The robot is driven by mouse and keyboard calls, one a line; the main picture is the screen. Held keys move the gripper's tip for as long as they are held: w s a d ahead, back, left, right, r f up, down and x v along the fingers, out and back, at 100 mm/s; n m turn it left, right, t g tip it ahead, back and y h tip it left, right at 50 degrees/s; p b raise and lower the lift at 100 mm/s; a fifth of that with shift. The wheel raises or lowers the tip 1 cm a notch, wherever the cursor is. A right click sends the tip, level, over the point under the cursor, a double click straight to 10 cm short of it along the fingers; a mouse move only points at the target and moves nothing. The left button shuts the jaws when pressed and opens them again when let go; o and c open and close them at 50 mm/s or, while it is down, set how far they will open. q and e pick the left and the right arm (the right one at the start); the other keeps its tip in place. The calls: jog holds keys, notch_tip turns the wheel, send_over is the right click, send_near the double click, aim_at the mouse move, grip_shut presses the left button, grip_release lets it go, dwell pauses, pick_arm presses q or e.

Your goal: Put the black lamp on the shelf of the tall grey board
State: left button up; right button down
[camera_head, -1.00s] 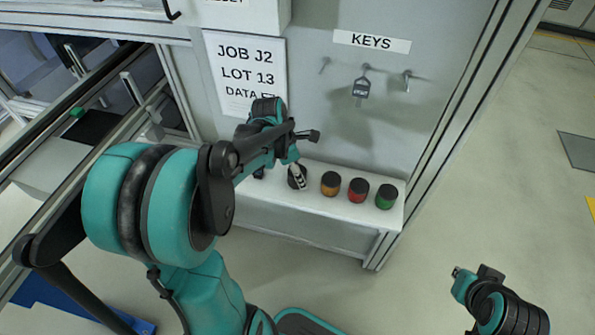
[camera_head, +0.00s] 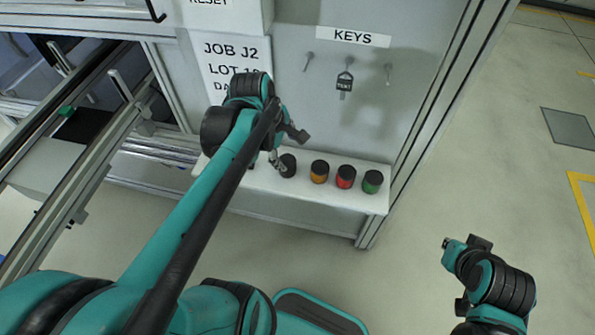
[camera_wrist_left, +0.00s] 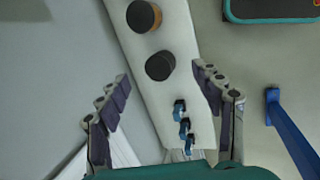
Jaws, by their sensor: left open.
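The black lamp (camera_head: 287,165) stands on the white shelf (camera_head: 240,181) of the tall grey board (camera_head: 375,120), at the left of the row of lamps. My left gripper (camera_head: 287,149) is open close to the black lamp, with one finger just left of it. In the left wrist view the black lamp (camera_wrist_left: 160,66) shows in line with the gap between the open fingers (camera_wrist_left: 161,78), not gripped. Whether the fingers touch it I cannot tell. My right gripper (camera_head: 462,243) hangs away from the board at the lower right; its jaw state is unclear.
Amber (camera_head: 319,172), red (camera_head: 345,177) and green (camera_head: 372,182) lamps stand right of the black lamp. Small blue items (camera_wrist_left: 182,115) lie on the shelf near the gripper. A key (camera_head: 344,85) hangs above.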

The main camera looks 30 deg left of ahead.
pick_arm(q)
jog(key=s+d+f+m+t+y, duration=0.1)
jog(key=s+d+m+t, duration=0.2)
jog(key=m, duration=1.6)
jog(key=s+d, duration=0.3)
jog(key=d, duration=0.1)
jog(key=shift+s+d+t, duration=0.25)
jog(key=shift+d+t, duration=0.15)
